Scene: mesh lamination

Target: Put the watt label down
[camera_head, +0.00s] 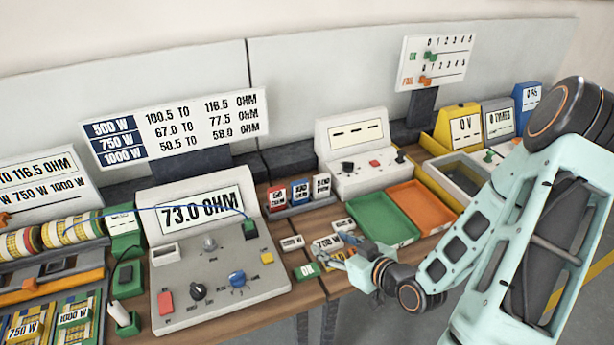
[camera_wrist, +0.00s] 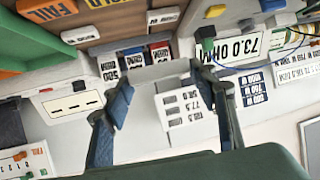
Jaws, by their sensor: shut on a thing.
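My gripper (camera_head: 345,258) is low over the front of the wooden bench, shut on a small pale watt label (camera_head: 328,242). Its print looks like "750 W" but is small. In the wrist view the two fingers of my gripper (camera_wrist: 163,80) close on the ends of a thin light plate (camera_wrist: 158,73), whose face is not readable there. I cannot tell whether the label touches the bench. Two white labels lie on the bench behind it, one to the left (camera_head: 292,242) and one to the right (camera_head: 345,225). The meter (camera_head: 215,280) at left reads 73.0 OHM.
A green OK card (camera_head: 307,270) lies left of my gripper. An orange FAIL card (camera_wrist: 48,9) shows in the wrist view. A green tray (camera_head: 382,240) and an orange tray (camera_head: 424,230) lie to the right. A rack of small boxes (camera_head: 300,207) stands behind.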

